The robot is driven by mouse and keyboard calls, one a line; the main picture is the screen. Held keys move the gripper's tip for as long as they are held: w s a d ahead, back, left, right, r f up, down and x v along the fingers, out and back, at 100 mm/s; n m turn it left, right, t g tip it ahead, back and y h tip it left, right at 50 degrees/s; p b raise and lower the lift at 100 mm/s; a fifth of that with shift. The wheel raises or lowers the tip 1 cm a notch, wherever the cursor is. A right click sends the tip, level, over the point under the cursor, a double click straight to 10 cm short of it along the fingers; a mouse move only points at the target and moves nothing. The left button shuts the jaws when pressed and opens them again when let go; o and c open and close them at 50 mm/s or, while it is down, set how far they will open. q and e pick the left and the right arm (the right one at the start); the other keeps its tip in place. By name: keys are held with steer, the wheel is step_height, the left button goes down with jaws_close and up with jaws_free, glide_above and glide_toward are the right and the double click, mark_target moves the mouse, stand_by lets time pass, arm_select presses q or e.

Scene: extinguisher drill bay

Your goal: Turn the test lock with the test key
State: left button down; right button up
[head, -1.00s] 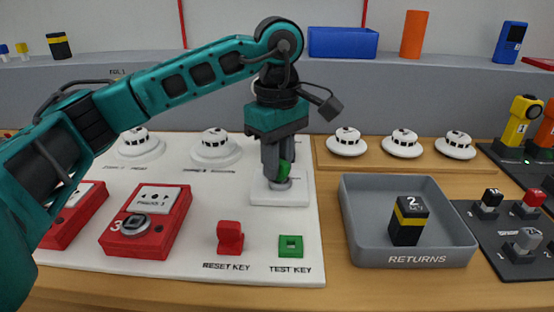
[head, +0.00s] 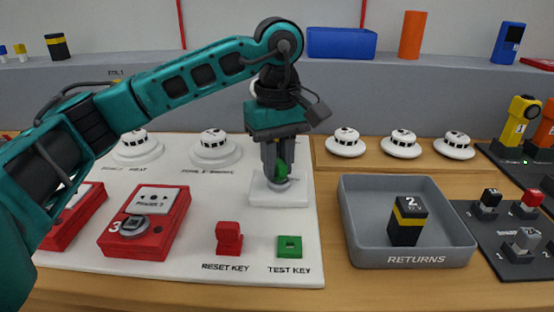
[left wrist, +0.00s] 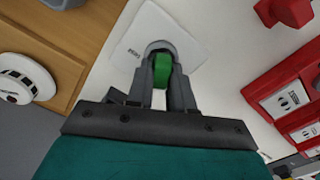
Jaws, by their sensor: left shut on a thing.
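My left gripper (head: 278,165) points straight down over the white lock block on the board. It is shut on the green test key (head: 281,169), which stands upright at the round grey lock. In the left wrist view, the key (left wrist: 162,71) sits between the two fingers, against the grey ring of the test lock (left wrist: 158,46). The white base of the test lock (head: 279,199) shows below the fingers in the head view. How deep the key sits in the lock is hidden by the fingers. My right gripper is not in view.
A green TEST KEY holder (head: 289,247) and a red reset key (head: 229,238) are at the board's front. Red call points (head: 147,222) stand to the left. A grey RETURNS tray (head: 413,260) holding a black-and-yellow block (head: 408,222) stands right of the board.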

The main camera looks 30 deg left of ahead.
arm_select(q)
steer(key=shift+m, duration=0.8)
steer(key=c, duration=0.6)
jaws_free()
steer(key=shift+r, duration=0.1)
steer(key=shift+r+p, duration=2.7)
steer(key=shift+r, duration=0.7)
